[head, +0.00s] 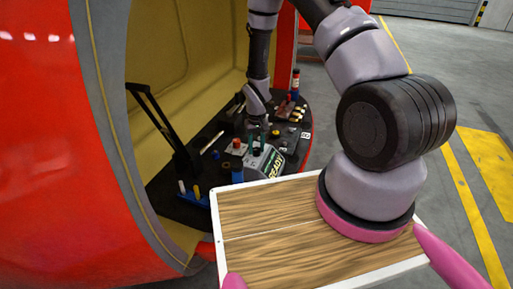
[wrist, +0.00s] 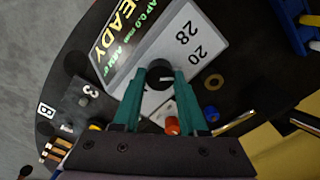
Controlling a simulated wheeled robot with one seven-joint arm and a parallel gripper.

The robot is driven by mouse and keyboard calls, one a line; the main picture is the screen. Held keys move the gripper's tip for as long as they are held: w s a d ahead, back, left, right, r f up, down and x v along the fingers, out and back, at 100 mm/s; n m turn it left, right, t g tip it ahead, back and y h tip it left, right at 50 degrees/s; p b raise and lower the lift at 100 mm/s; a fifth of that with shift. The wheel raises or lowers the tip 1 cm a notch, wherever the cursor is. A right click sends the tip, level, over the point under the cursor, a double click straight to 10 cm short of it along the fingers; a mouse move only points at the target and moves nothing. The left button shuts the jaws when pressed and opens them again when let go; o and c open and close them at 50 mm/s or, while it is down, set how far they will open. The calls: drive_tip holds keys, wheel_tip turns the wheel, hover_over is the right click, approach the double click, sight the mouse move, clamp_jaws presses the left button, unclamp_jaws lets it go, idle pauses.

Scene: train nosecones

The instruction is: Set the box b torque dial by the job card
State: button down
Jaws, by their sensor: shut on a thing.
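A grey box (wrist: 180,55) with a lit READY display (wrist: 118,35) stands on the dark bench; the box also shows in the head view (head: 264,165). Its face carries the numbers 28 and 20 beside a dark round dial (wrist: 159,68) with a short pale mark. My gripper (wrist: 160,76) has its teal fingers closed on the dial, one on each side. In the head view my gripper (head: 263,131) reaches down behind the box, and the dial is hidden. A B label (wrist: 45,110) is on the bench edge. I cannot make out a job card.
Blue holders (head: 194,193) stand nearer. The red shell (head: 45,150) curves around the bench at left.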

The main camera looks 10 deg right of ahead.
sight(256, 149)
idle(0.4)
drive_tip(key=shift+c, duration=2.2)
unclamp_jaws()
drive_tip(key=shift+r, duration=0.1)
wheel_tip(256, 149, up, 11)
